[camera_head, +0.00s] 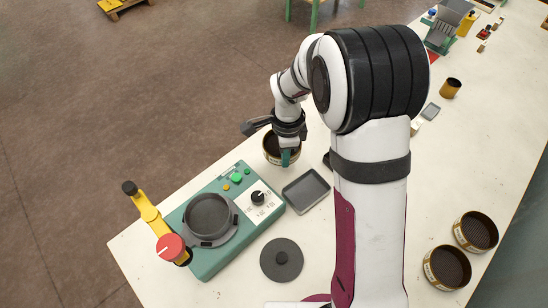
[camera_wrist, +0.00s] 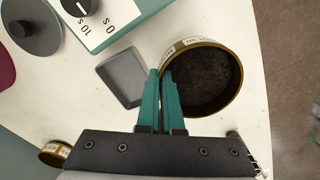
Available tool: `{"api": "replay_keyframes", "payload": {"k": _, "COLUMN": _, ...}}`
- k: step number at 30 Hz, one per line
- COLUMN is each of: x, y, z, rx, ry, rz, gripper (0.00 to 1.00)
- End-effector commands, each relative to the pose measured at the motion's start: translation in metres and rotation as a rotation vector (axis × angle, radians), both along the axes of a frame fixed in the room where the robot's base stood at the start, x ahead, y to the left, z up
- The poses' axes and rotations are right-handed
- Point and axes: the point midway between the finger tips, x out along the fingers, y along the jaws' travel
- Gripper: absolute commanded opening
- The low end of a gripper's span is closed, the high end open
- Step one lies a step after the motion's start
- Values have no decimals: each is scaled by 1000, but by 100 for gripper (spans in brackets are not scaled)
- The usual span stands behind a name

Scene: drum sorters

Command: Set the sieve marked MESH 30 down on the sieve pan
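My gripper (camera_wrist: 160,98) has its two green fingers close together at the left wall of a brass-rimmed sieve (camera_wrist: 222,75), one finger inside and one outside, pinching the rim. The sieve has a dark mesh and a pale label whose text is only partly visible. In the head view my gripper (camera_head: 288,155) is at the near right side of this sieve (camera_head: 270,152), partly covering it. I cannot tell whether it is lifted. The dark round sieve pan (camera_head: 209,216) sits empty on the green shaker (camera_head: 240,221), left and nearer.
A dark knobbed lid (camera_head: 281,262) lies right of the shaker. A yellow clamp arm with a red knob (camera_head: 170,246) stands at the pan's left. Two other sieves (camera_head: 475,231) (camera_head: 447,267) stand at the right.

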Motion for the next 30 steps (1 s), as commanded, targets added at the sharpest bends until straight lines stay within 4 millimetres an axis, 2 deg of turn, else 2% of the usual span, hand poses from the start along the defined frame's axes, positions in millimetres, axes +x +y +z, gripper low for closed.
{"api": "replay_keyframes", "payload": {"k": 9, "x": -11, "y": -44, "z": 28, "rx": 0, "ry": -1, "rz": -4, "gripper": 0}}
{"api": "replay_keyframes", "payload": {"k": 21, "x": -18, "y": -75, "z": 46, "rx": 0, "ry": -1, "rz": -1, "gripper": 0}}
{"api": "replay_keyframes", "payload": {"k": 26, "x": -22, "y": -66, "z": 53, "rx": 0, "ry": -1, "rz": 47, "gripper": 0}}
{"api": "replay_keyframes", "payload": {"k": 30, "x": -30, "y": -40, "z": 61, "rx": 0, "ry": -1, "rz": 154, "gripper": 0}}
